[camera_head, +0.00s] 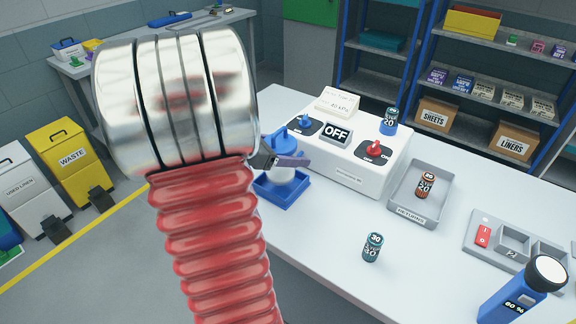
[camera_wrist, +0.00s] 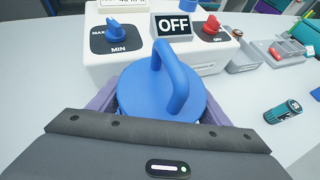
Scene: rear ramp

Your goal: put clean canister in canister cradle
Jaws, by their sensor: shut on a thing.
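The canister (camera_head: 281,172) has a pale body and a blue lid with a looped handle. Its lid (camera_wrist: 155,92) fills the middle of the wrist view, with my purple fingers on both sides. My gripper (camera_head: 291,161) is shut on the canister. The canister is over or in the blue square cradle (camera_head: 284,197) at the left front of the white machine. My arm and gripper hide part of both. I cannot tell whether the canister's base touches the cradle floor.
The white machine (camera_head: 350,165) stands just behind, with blue and red knobs and an OFF sign (camera_head: 337,133). A grey returns tray (camera_head: 408,208) holds a brown cartridge (camera_head: 426,185). A blue device (camera_head: 522,291) is at the right front.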

